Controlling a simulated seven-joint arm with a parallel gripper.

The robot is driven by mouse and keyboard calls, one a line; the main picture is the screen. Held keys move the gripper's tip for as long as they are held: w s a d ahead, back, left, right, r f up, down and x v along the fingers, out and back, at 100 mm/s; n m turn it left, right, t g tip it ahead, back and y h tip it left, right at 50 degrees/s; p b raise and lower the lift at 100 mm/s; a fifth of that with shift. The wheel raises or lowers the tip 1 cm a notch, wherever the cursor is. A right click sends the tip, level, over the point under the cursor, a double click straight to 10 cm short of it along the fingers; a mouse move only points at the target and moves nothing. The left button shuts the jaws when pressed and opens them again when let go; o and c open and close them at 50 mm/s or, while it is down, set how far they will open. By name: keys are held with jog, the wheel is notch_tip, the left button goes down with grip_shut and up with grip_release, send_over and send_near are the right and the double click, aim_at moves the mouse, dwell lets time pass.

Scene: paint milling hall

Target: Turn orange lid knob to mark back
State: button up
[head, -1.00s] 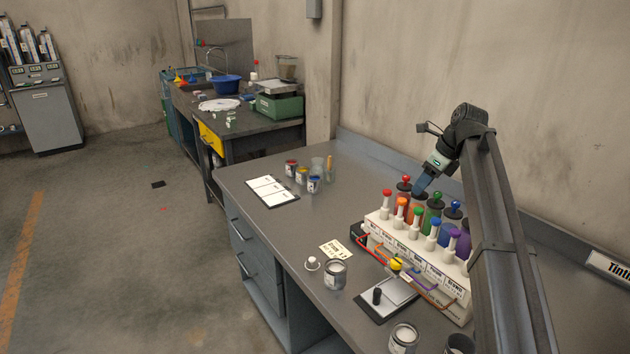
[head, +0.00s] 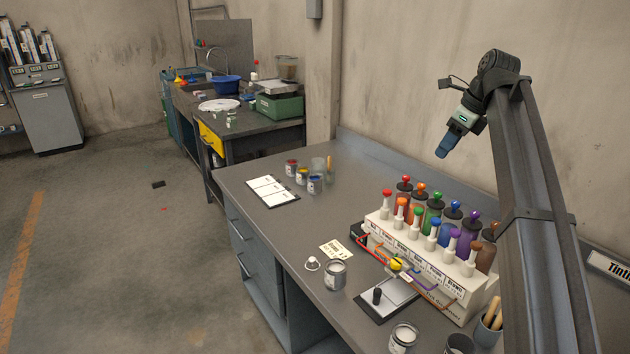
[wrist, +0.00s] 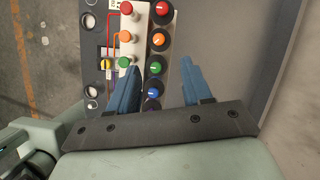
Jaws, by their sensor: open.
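The orange lid knob (head: 421,189) tops an orange canister in the back row of the tinting dispenser (head: 440,287), between the red and green canisters. In the wrist view the orange lid knob (wrist: 159,39) is round with a pale pointer line; which mark it points at is too small to tell. My gripper (head: 441,153) is above and behind the canister row, clear of it. In the wrist view my gripper (wrist: 160,67) shows two blue fingers spread apart with nothing held between them. The orange knob lies beyond the fingertips, apart from them.
Red (head: 404,181), green (head: 436,197) and blue lid knobs stand close along the same row. White pumps with coloured tops stand in front. Open paint cans (head: 335,274) and a small scale (head: 387,299) are nearer the bench front.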

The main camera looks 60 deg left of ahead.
jog(key=s+a+f+n+t+h, duration=0.1)
jog(key=s+a+f+n+t, duration=0.55)
jog(key=a+f, duration=0.6)
jog(key=s+a+f+n+t+y, duration=0.2)
jog(key=s+a+n+t, duration=0.2)
jog(key=s+a+n, duration=0.6)
jog(key=shift+s+a+f, duration=0.3)
jog(key=shift+s+a, duration=1.35)
jog(key=shift+s, duration=0.85)
